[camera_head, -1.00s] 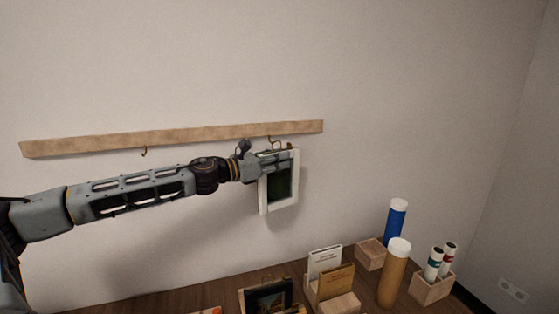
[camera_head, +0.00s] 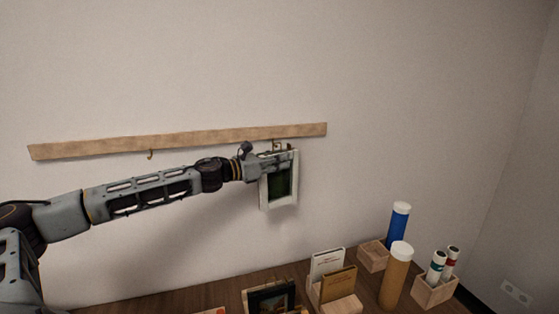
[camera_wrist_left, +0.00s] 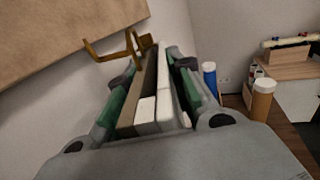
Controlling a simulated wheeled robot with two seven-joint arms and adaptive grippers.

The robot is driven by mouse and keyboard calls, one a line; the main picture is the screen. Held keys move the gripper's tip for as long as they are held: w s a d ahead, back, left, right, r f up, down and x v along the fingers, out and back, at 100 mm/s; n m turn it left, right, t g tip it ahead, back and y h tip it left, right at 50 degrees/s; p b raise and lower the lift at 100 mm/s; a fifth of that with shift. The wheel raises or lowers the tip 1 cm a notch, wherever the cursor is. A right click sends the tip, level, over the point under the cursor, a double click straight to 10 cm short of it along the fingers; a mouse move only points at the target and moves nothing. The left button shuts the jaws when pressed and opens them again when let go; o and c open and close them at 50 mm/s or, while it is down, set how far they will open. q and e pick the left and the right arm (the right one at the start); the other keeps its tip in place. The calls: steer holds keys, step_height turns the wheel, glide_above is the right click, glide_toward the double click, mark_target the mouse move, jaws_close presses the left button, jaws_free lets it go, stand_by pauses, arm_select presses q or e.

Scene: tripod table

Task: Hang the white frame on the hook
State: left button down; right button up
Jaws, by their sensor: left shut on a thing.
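The white frame (camera_head: 293,191) with a dark green picture hangs upright from my left gripper (camera_head: 283,160), just below the right end of the wooden rail. My left gripper is shut on its upper part. In the left wrist view the white frame (camera_wrist_left: 146,108) sits between the gripper's green-padded fingers (camera_wrist_left: 152,95). A brass hook (camera_wrist_left: 118,47) on the rail is at the frame's top edge there; I cannot tell whether they touch. This hook (camera_head: 275,145) is partly covered in the head view. A second, empty hook (camera_head: 150,155) is farther left. My right gripper is out of view.
The wooden rail (camera_head: 100,146) runs along the bare wall. Below is a dark table (camera_head: 190,299) with a card holder (camera_head: 340,301), a dark picture (camera_head: 270,299), a brown tube (camera_head: 396,277), a blue tube (camera_head: 398,226) and wooden boxes (camera_head: 433,291). The wall under the rail is clear.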

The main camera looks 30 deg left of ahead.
arm_select(q)
steer(key=shift+w+a+f, duration=0.4)
steer(key=shift+w+a, duration=0.3)
steer(key=shift+a, duration=0.1)
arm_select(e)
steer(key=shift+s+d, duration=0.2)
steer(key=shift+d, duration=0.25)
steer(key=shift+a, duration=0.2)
